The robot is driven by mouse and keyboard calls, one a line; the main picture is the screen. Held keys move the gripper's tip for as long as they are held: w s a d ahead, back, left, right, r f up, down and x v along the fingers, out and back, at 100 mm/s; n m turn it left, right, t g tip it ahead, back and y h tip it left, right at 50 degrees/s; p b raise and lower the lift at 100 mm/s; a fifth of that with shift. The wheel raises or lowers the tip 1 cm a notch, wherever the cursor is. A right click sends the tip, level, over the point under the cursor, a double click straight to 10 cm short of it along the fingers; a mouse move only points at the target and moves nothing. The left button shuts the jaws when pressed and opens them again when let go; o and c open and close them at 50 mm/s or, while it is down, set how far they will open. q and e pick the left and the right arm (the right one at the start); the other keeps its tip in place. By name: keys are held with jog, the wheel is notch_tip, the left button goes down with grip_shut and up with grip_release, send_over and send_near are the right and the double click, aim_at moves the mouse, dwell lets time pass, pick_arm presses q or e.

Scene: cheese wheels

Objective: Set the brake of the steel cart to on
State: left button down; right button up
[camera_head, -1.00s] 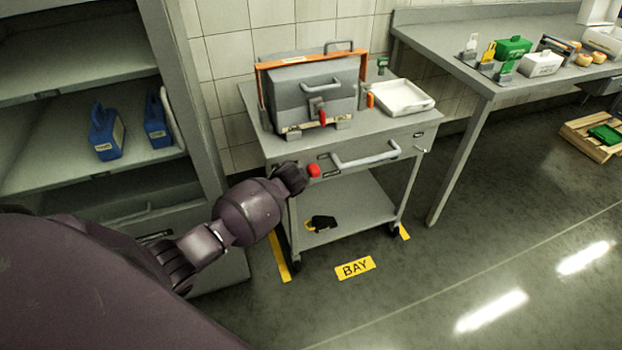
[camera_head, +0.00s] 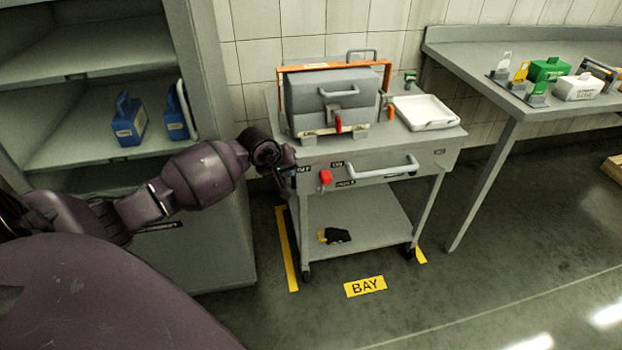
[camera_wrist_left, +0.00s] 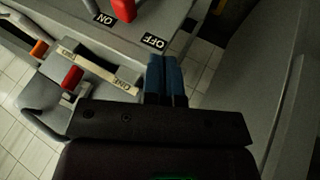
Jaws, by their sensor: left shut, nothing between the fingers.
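The steel cart (camera_head: 400,207) stands in front of the tiled wall. On its front left is a red brake lever (camera_head: 326,177); the lever also shows in the left wrist view (camera_wrist_left: 124,9), between an ON label (camera_wrist_left: 103,18) and an OFF label (camera_wrist_left: 155,42). I cannot tell exactly which setting it is at. My left gripper (camera_head: 290,180) is at the cart's front left corner, to the left of the lever. Its blue fingers (camera_wrist_left: 166,78) are shut and empty, apart from the lever, near the OFF label.
A grey box (camera_head: 325,98) with an orange frame and a white tray (camera_head: 425,112) stand on the cart. A shelf (camera_head: 90,145) with blue containers is on the left, a workbench (camera_head: 470,62) on the right. A BAY floor sign (camera_head: 366,286) lies before the cart; floor there is free.

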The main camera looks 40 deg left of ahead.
pick_arm(q)
jog(key=w+d+f+b, duration=0.1)
jog(key=w+f, duration=0.1)
jog(key=w, duration=0.1)
jog(key=w+f+b, duration=0.2)
jog(key=w+f, duration=0.1)
jog(key=w+d+f+b, duration=0.1)
jog(key=w+f, duration=0.1)
jog(key=f, duration=0.1)
jog(key=shift+w+d+f+b, duration=0.2)
jog(key=shift+w+d+b, duration=0.1)
jog(key=shift+w+d, duration=0.1)
pick_arm(e)
jog(key=shift+g, duration=0.3)
jog(key=f, duration=0.4)
jog(key=shift+s+d+f, duration=0.1)
jog(key=shift+s+d, duration=0.05)
jog(key=shift+s, duration=0.05)
